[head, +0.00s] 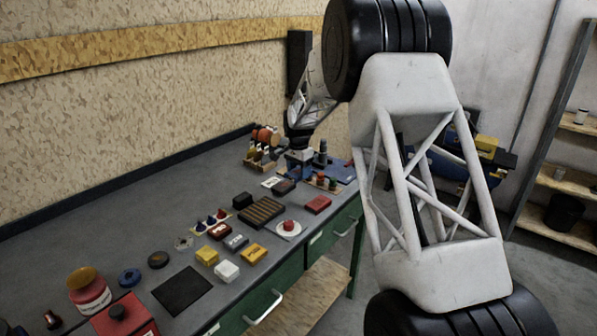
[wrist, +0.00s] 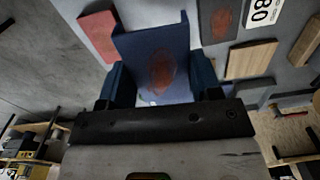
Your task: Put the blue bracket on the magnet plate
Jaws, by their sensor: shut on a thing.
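My gripper (head: 299,158) is at the far end of the bench in the head view. In the wrist view my gripper (wrist: 163,88) is shut on the blue bracket (wrist: 152,48), with one finger on each side. The bracket has raised side edges and a rusty oval patch on its face. In the head view the bracket (head: 293,172) shows only as a small blue patch below the gripper. I cannot tell whether it touches the bench. A flat, bare black square (head: 183,290) lies near the front of the bench; I cannot tell whether it is the magnet plate.
A dark slatted tray (head: 262,211), a white saucer (head: 294,230) with a red item, and several small blocks crowd the bench between gripper and black square. A red container (head: 125,318) stands at the near end. The bench's left side (head: 70,215) is clear.

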